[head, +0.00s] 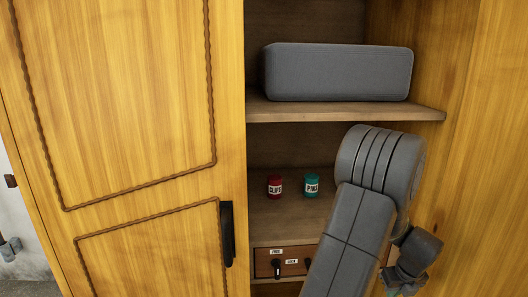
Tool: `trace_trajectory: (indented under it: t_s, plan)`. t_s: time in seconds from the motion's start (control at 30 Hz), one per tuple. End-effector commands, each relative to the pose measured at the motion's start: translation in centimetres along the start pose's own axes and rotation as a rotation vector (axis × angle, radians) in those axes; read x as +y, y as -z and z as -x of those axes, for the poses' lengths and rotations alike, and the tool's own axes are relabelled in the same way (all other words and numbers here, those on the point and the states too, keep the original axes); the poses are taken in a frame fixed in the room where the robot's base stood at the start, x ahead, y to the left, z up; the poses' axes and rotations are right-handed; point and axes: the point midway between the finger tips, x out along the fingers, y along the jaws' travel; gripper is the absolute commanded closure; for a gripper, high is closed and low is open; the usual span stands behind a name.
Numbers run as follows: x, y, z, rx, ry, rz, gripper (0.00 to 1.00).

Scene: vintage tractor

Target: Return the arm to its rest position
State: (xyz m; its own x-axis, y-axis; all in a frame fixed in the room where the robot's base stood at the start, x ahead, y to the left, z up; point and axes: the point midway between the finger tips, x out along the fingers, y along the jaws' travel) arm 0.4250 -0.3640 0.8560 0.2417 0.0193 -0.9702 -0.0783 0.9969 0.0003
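My arm (349,232) rises from the bottom edge in the head view, in front of the right part of the open cabinet. Its thick grey elbow (375,165) is bent in front of the lower shelf space. Smaller dark grey wrist parts (418,248) show at the lower right, beside the cabinet's right side. I can make out no gripper fingers, and nothing held shows in this view.
A grey box-shaped thing (338,72) lies on the upper shelf (345,110). A red CLIPS jar (275,186) and a teal PINS jar (311,186) stand below it. A wooden door (125,140) with a black handle (227,233) fills the left.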

Motion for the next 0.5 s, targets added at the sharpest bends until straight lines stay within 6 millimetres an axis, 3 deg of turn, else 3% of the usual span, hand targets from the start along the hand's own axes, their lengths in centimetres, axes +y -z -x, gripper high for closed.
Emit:
trace_trajectory:
  t_s: [0.5]
  plan:
    - [-0.1,9.8,3.0,-0.002,0.003,-0.003,1.0]
